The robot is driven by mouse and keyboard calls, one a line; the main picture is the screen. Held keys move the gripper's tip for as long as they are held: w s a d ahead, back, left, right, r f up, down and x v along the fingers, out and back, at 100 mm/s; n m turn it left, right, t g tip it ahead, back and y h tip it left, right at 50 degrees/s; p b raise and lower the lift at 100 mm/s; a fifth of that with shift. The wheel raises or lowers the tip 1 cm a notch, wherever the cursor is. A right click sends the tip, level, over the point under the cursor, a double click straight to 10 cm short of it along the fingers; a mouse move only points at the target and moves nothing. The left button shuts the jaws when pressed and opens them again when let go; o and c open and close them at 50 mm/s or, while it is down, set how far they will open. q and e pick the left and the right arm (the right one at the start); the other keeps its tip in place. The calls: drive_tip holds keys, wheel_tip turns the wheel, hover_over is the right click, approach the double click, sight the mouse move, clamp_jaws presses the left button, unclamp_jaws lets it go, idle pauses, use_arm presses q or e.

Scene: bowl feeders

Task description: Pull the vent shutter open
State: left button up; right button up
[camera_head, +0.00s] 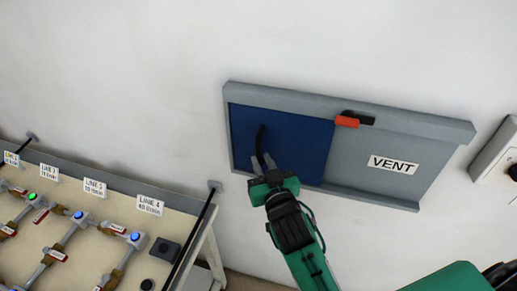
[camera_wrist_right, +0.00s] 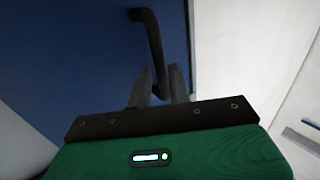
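The vent shutter is a blue panel (camera_head: 290,140) in the left part of a grey wall frame (camera_head: 275,94); it also fills the left of the right wrist view (camera_wrist_right: 70,60). Its dark bar handle (camera_head: 261,137) stands upright near the panel's left side, and shows curved in the wrist view (camera_wrist_right: 153,38). My right gripper (camera_head: 264,160) is at the handle's lower end. Its fingers stand either side of the bar in the wrist view (camera_wrist_right: 160,82), with a small gap apparent; contact is unclear. My left gripper is not in view.
A grey panel with a VENT label (camera_head: 393,165) fills the frame's right. A bench with valves and line signs (camera_head: 150,205) stands lower left. A wall box (camera_head: 495,155) is at far right.

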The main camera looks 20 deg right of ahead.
sight(260, 155)
drive_tip(key=shift+w+p, duration=0.4)
drive_tip(key=shift+w, duration=1.45)
clamp_jaws()
drive_tip(key=shift+d, duration=0.1)
